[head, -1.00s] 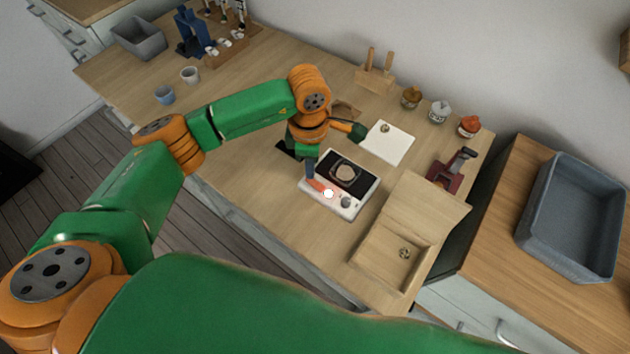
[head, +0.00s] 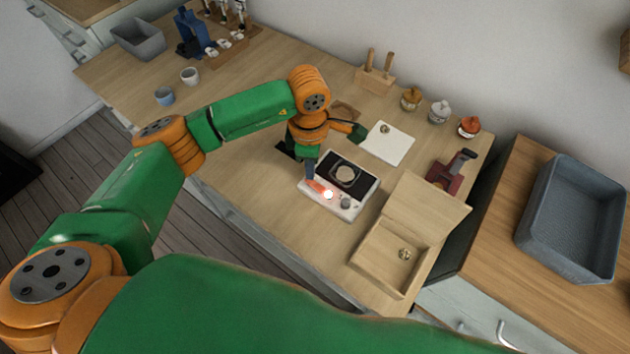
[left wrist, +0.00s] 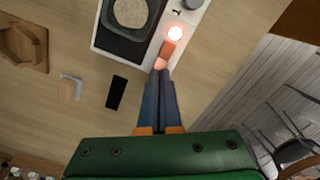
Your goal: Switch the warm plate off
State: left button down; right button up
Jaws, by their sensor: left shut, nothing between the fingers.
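The warm plate (head: 366,187) is a white unit with a black top, standing on the wooden worktop. It also shows at the top of the left wrist view (left wrist: 104,42). A round light (head: 328,194) on its front strip glows; in the left wrist view the light (left wrist: 175,33) is pinkish white. Beside it is an orange-red switch (left wrist: 166,52), and a grey knob (head: 346,202) is on the other side. My left gripper (left wrist: 160,72) is shut and empty, its tips at the near end of the switch; contact is unclear. My right gripper is not in view.
A white board (head: 388,145) lies behind the plate. An open wooden box (head: 367,262) stands to its right, with a dark red device (head: 452,165) beyond. Several jars line the back.

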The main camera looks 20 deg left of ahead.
pick_arm(q)
jog(key=shift+f+b, duration=1.35)
jog(key=shift+f, duration=0.05)
dwell(0.9)
jog(key=shift+r, duration=0.15)
notch_tip(320, 180, up, 7)
jog(key=p, duration=0.4)
jog(key=shift+p, duration=0.4)
